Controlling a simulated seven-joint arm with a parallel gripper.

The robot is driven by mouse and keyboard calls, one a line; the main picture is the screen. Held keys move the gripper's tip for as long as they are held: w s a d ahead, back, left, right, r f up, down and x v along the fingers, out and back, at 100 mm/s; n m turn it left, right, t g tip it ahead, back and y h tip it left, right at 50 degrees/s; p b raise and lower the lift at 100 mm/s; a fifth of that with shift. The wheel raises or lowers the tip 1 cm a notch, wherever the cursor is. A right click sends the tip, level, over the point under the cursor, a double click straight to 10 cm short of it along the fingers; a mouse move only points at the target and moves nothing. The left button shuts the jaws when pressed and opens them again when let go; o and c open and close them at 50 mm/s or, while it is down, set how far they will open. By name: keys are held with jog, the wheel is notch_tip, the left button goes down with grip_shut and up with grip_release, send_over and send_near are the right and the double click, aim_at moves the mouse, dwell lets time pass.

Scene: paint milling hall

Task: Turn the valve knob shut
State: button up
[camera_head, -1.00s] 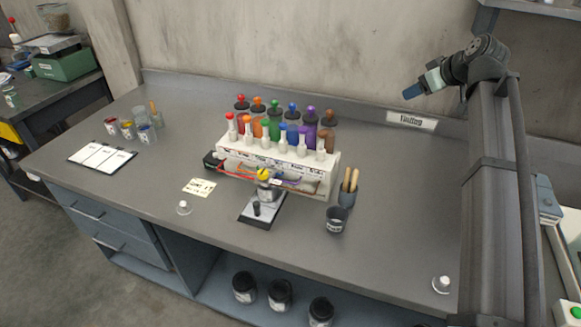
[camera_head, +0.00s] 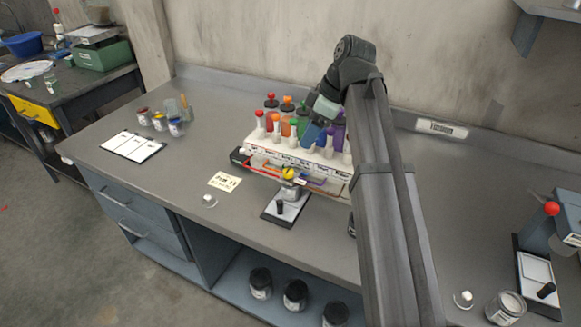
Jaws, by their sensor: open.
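A small round yellow knob (camera_head: 289,174) with a dark mark sits at the front of the white rack (camera_head: 270,158), above a small stand (camera_head: 288,208) with a black peg. I cannot tell for sure whether it is the valve knob. Taps with coloured tops, such as a red one (camera_head: 260,114) and a green one (camera_head: 293,125), stand along the rack. My arm hides the rack's right end.
Coloured-topped bottles (camera_head: 271,101) stand behind the rack. A note card (camera_head: 224,181) and a small clear-and-white piece (camera_head: 209,200) lie left of the stand. Small paint cups (camera_head: 159,122) stand at the left. A red-knobbed device (camera_head: 551,209) stands far right. The left front counter is mostly clear.

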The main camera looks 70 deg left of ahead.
aim_at(288, 171)
jog(key=x, duration=1.3)
jog(key=shift+f, duration=0.25)
jog(key=c, duration=1.1)
